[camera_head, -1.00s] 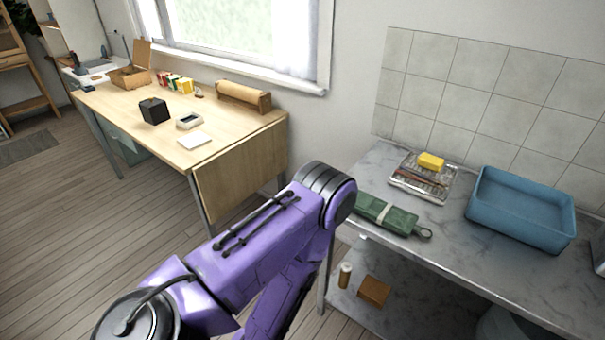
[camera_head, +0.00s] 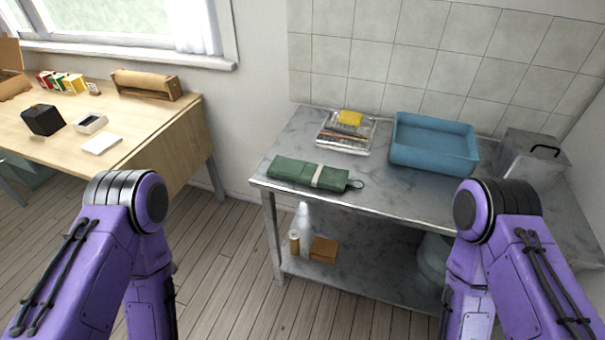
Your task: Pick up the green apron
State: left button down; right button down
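The green apron (camera_head: 291,171) lies rolled up on the front left of the grey marble-topped table (camera_head: 400,198). A pale band wraps around it, and a dark loop sticks out at its right end. Nothing is touching it from above. My two purple arms come in from the lower left and lower right, both apart from the apron. Neither gripper shows in the picture; both arms run down out of the bottom of the frame.
Behind the apron is a tray (camera_head: 332,146) with a yellow sponge-like block (camera_head: 350,118). A blue basin (camera_head: 433,158) and a grey box (camera_head: 530,152) stand to the right. The lower shelf holds a small bottle (camera_head: 294,242) and a brown block (camera_head: 324,249). A wooden desk (camera_head: 140,118) stands left.

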aim_at(315, 175)
jog(key=u, duration=1.4)
jog(key=i, duration=1)
jog(key=z, duration=1.6)
